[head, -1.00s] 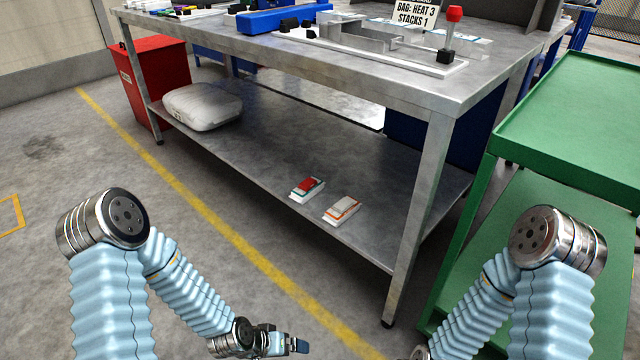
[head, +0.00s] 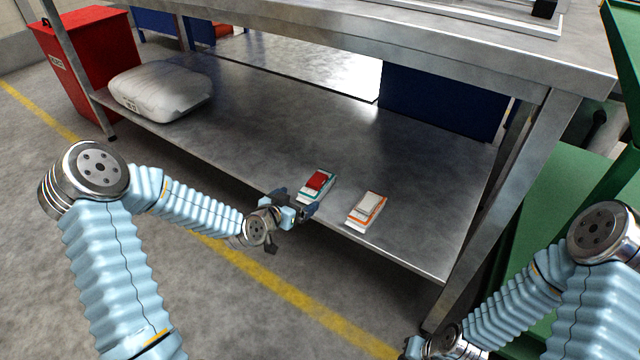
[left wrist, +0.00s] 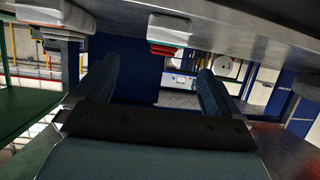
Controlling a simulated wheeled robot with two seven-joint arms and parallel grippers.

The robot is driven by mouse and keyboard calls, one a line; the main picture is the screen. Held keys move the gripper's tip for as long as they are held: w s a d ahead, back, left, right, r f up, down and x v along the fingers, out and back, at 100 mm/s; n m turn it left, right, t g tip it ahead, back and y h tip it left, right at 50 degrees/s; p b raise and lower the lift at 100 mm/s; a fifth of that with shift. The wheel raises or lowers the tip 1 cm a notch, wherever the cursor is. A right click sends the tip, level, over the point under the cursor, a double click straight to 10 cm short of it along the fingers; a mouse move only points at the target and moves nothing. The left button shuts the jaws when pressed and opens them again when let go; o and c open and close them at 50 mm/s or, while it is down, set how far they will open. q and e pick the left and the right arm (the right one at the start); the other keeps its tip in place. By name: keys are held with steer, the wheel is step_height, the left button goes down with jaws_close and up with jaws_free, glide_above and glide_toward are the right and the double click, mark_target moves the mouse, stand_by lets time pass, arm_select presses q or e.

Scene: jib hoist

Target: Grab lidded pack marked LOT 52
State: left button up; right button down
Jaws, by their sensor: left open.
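Two small packs lie on the lower shelf (head: 260,120) of the steel bench. One pack (head: 317,184) has a red top on a white and teal base; the other pack (head: 367,207) has a pale top on a white and orange base. I cannot read a lot number on either. My left gripper (head: 296,204) is open and empty at the shelf's front edge, just in front of the red-topped pack. In the upside-down left wrist view, that pack (left wrist: 167,32) shows ahead between the fingers (left wrist: 158,66), and the pale-topped pack (left wrist: 62,12) is off left. My right gripper (head: 430,346) is low, its jaws unclear.
A white sack (head: 160,90) lies on the shelf's left part. A red bin (head: 92,62) stands beyond the bench's left end. A bench leg (head: 505,190) and a green cart (head: 560,200) are on the right. The shelf behind the packs is clear.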

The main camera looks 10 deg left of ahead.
mark_target(312, 189)
arm_select(q)
steer(key=x, duration=0.5)
steer(key=shift+w+f, duration=0.2)
steer(key=shift+w, duration=0.1)
steer(key=x, duration=0.3)
steer(key=b+x, duration=0.1)
steer(key=x, duration=0.1)
steer(key=shift+w+a+f, duration=0.1)
steer(key=shift+w+a, duration=0.15)
steer(key=shift+a, duration=0.05)
steer(key=c, duration=1.1)
